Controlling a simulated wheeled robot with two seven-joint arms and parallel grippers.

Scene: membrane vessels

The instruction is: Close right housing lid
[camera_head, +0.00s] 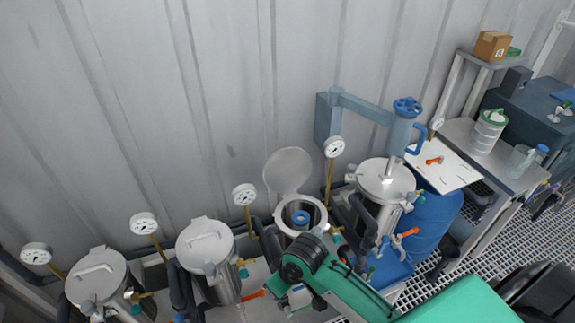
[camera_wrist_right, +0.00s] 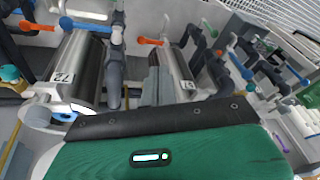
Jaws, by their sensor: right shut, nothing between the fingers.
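The right housing is a steel vessel (camera_head: 302,214) with its mouth open and a blue ring inside, in the head view. Its round grey lid (camera_head: 288,170) stands up behind the mouth, tilted back near the wall. My right gripper (camera_head: 303,260) ends in a dark rounded part just in front of the open vessel, below its rim and apart from the lid. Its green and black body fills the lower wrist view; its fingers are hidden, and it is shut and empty. My left gripper is not in view.
Two lidded vessels (camera_head: 97,275) (camera_head: 205,243) stand to the left. Another closed vessel (camera_head: 385,180) stands right, beneath a blue swing arm (camera_head: 365,108). Gauges (camera_head: 334,147) on thin stems and orange-handled valves crowd the gaps. A blue barrel (camera_head: 430,215) stands further right.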

